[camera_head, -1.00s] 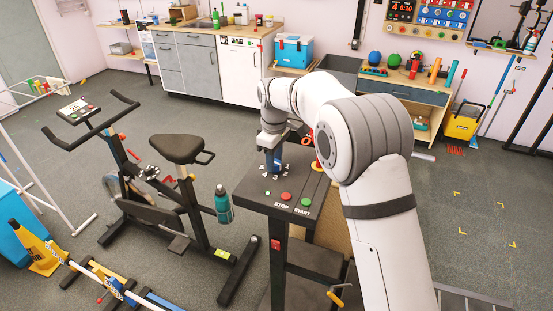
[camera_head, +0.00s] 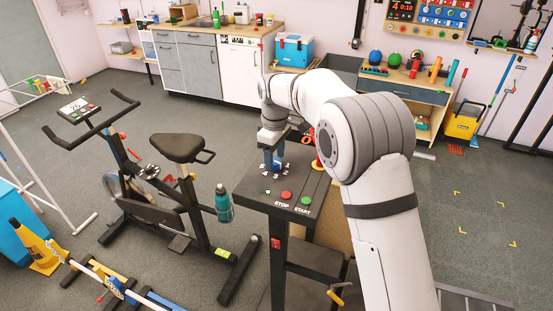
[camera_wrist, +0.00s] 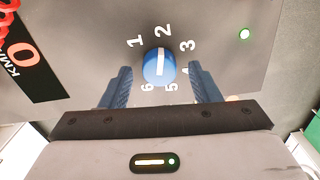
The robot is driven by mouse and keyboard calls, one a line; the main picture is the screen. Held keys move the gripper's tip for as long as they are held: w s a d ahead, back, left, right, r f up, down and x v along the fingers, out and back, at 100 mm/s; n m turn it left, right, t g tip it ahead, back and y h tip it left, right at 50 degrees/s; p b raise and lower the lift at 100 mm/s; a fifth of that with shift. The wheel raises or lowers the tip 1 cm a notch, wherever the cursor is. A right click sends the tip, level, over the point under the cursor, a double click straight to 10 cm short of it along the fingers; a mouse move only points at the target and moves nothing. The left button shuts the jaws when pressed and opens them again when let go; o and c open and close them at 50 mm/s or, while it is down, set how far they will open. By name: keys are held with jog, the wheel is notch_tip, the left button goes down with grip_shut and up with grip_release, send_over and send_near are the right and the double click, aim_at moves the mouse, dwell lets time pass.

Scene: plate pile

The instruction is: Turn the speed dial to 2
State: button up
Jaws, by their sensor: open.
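The speed dial (camera_wrist: 158,67) is a round blue knob with a white line, on a dark panel (camera_head: 258,192) with white numbers 1 to 6 around it. In the wrist view the line runs nearly up and down, its upper end lined up with the 2. My gripper (camera_wrist: 160,72) is open, with one blue finger left and one right of the dial. A gap shows on both sides. In the head view my gripper (camera_head: 273,160) is upright over the panel, and the dial is mostly hidden by its fingers.
A red STOP button (camera_head: 286,195) and a green START button (camera_head: 306,201) are at the panel's near side. A red-digit KMH display (camera_wrist: 25,55) lies left of the dial in the wrist view. An exercise bike (camera_head: 180,150) stands left of the stand.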

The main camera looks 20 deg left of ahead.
aim_at(277, 162)
notch_tip(277, 162, up, 7)
jog(key=shift+b, duration=0.4)
jog(key=shift+d+r, duration=0.2)
jog(key=shift+d, duration=0.1)
jog(key=s+d+r+m+t, duration=0.1)
jog(key=s+d+r+m, duration=0.15)
jog(key=d, duration=0.45)
jog(key=s+d+r+m, duration=0.2)
jog(key=s+d+m, duration=0.15)
jog(key=d, duration=0.45)
jog(key=s+d+r+m+t, duration=0.1)
jog(key=s+d+r+m, duration=0.1)
jog(key=s+d, duration=0.35)
jog(key=s+d+f+m, duration=0.3)
jog(key=s+d+m, duration=0.1)
jog(key=s+d, duration=0.3)
jog(key=s+d+f+m+t, duration=0.1)
jog(key=s+d+f+m, duration=0.3)
jog(key=s+d, duration=0.4)
jog(key=shift+s+f, duration=0.15)
jog(key=shift+s, duration=0.85)
